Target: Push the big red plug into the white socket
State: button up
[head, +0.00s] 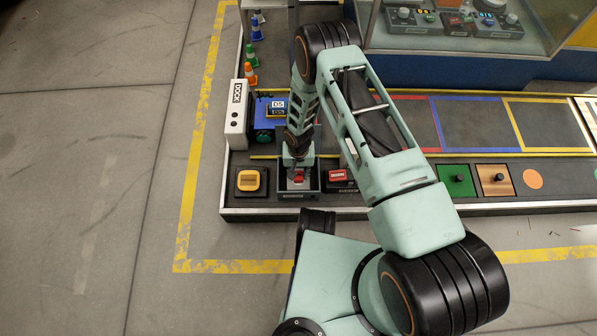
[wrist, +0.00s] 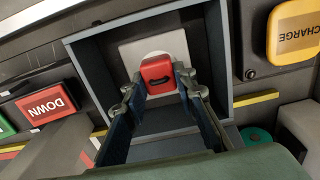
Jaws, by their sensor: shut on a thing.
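The big red plug (wrist: 159,76) is between the two fingers of my gripper (wrist: 158,84) in the wrist view. It has a dark slot on its near face. Behind it is the white socket (wrist: 128,54), a pale square plate inside a grey open box. The plug covers the socket's middle, so I cannot tell whether it is in contact or seated. In the head view my gripper (head: 297,168) points down into the grey box (head: 314,188), with the red plug (head: 298,177) at its tips.
Green and tan knob panels (head: 457,181) lie to the right.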

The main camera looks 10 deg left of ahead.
jog(key=shift+f, duration=0.1)
jog(key=o, duration=1.1)
jog(key=shift+o, duration=0.2)
notch_tip(320, 180, up, 12)
